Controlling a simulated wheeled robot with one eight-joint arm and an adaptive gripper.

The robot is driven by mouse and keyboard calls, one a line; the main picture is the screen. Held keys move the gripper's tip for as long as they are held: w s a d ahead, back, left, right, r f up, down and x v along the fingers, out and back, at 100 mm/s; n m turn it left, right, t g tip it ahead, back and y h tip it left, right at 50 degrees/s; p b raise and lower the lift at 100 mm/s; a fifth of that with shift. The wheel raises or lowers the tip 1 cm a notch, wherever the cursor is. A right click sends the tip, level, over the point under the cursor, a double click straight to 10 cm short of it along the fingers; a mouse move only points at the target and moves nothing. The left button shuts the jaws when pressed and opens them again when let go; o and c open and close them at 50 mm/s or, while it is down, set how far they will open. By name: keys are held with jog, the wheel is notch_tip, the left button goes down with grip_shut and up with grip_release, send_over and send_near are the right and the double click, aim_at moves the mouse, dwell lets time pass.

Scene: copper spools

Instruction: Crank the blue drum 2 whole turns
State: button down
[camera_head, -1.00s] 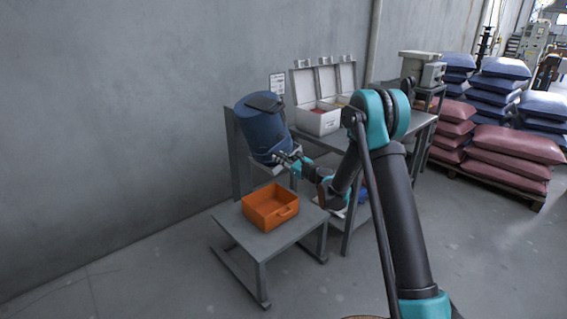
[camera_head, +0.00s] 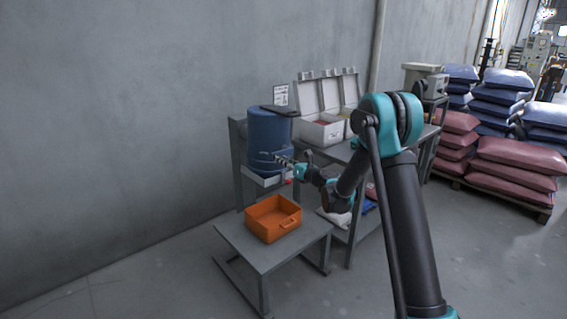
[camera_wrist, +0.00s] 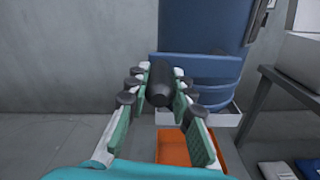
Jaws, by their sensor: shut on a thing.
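The blue drum (camera_head: 268,130) stands upright in its grey stand beside the wall, with a dark flap (camera_head: 280,111) at its top. The drum fills the upper part of the wrist view (camera_wrist: 205,25). My gripper (camera_head: 287,160) is in front of the drum's lower right side. In the wrist view, my gripper's fingers (camera_wrist: 160,95) are shut on a black crank handle (camera_wrist: 160,82), whose round end faces the camera. The handle's joint with the drum is hidden.
An orange bin (camera_head: 268,232) sits on a low grey table (camera_head: 246,240) below the drum. A white tray (camera_head: 262,182) is under the drum. A workbench with open white boxes (camera_head: 322,133) stands to the right. Stacked sacks (camera_head: 515,165) are farther right.

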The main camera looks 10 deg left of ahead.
jog(key=shift+s+a, duration=0.1)
jog(key=shift+a, duration=0.05)
jog(key=c, duration=1.3)
grip_release()
jog(key=shift+s+d, duration=0.25)
jog(key=shift+d, duration=0.3)
jog(key=v, duration=1)
jog(key=shift+s+d, duration=0.3)
